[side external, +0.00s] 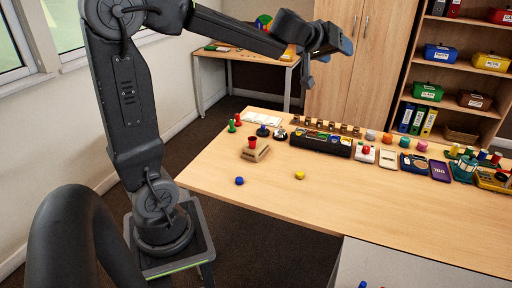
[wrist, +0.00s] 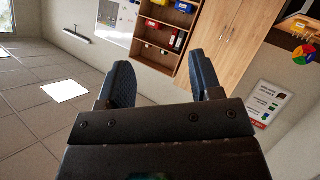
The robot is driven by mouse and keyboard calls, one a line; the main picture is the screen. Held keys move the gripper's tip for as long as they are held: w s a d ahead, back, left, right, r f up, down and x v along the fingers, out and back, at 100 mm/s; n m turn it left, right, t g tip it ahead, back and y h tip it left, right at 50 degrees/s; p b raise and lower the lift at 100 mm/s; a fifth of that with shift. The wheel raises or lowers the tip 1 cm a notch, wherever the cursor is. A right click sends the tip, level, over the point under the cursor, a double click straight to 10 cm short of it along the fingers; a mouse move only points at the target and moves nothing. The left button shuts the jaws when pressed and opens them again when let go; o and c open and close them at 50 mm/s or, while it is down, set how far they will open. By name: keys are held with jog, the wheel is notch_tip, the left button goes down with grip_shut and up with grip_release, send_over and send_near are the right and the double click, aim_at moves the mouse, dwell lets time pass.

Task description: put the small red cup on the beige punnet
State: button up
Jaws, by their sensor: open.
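A small red cup (side external: 252,141) appears on the beige punnet (side external: 255,153) at the left part of the table in the side external view. The cup looks upright. Whether it rests fully on the punnet or touches its rim is too small to tell. My gripper (side external: 308,80) is high above the far side of the table, well away from the cup and punnet. In the wrist view my gripper (wrist: 161,88) is open, with its two fingers apart and nothing between them. The cup and punnet are not in the wrist view.
A black organizer (side external: 320,146) stands at the table's back, with several small items around it. A blue piece (side external: 239,181) and a yellow piece (side external: 300,175) lie in front. The table's (side external: 370,205) front middle is clear. A shelf (side external: 455,75) and cabinet stand behind.

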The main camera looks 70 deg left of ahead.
jog(key=s+d+f+m+g+h, duration=0.3)
jog(key=s+d+m+h, duration=0.25)
jog(key=s+d, duration=0.85)
jog(key=s+d+f+m+g+y, duration=0.1)
jog(key=s+f+g, duration=0.1)
jog(key=s+f, duration=0.2)
jog(key=s+d+f+m+g+y, duration=0.1)
jog(key=s+f, duration=0.3)
jog(key=s, duration=0.5)
jog(key=shift+s+f+g+y, duration=0.3)
jog(key=shift+f+g+y, duration=0.1)
jog(key=shift+g+y, duration=0.25)
jog(key=shift+m, duration=0.25)
